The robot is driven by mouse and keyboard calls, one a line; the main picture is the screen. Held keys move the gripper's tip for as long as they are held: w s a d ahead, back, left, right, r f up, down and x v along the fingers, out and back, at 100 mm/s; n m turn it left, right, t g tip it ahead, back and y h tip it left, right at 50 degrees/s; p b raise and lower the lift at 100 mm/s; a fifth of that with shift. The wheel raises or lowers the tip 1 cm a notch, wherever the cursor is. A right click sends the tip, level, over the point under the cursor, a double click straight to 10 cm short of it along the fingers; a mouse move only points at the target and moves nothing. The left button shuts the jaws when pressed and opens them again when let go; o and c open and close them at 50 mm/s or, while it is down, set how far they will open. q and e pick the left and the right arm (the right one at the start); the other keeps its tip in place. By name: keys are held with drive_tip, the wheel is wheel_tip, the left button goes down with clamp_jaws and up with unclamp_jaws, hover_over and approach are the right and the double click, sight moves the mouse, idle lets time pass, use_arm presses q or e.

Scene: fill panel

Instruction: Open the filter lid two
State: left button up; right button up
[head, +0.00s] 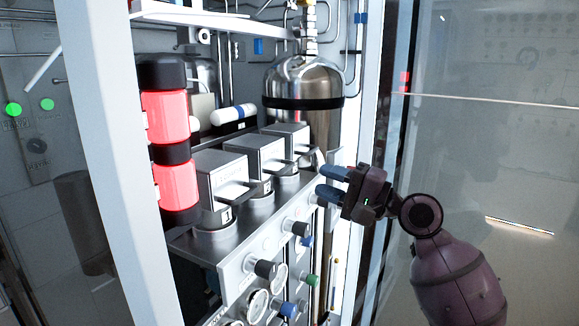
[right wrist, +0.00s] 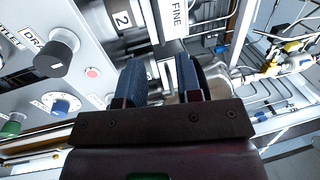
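Three silver box-shaped filter lids sit in a row on a metal ledge. The nearest lid (head: 222,170) is above a label 1. The middle one, filter lid two (head: 254,152), looks closed, with a bar handle at its front. The far lid (head: 291,132) is beyond it. My right gripper (head: 322,181) is right of the row, near the far lid's front, with its blue fingers apart and nothing seen between them. In the right wrist view the fingers (right wrist: 160,70) point toward a label 2 (right wrist: 122,19) and a FINE label (right wrist: 180,14). My left gripper is not in view.
A panel with knobs (head: 264,269) and gauges lies below the ledge. A red-lit column (head: 172,118) stands left and a steel tank (head: 303,85) behind. White frame posts (head: 108,150) flank the opening. Free room lies in front, around my right arm.

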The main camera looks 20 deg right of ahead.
sight(289, 165)
drive_tip(key=x, duration=0.8)
drive_tip(key=shift+w+a+p, duration=0.15)
drive_tip(key=shift+w+p, duration=0.05)
drive_tip(key=shift+p, duration=0.15)
clamp_jaws()
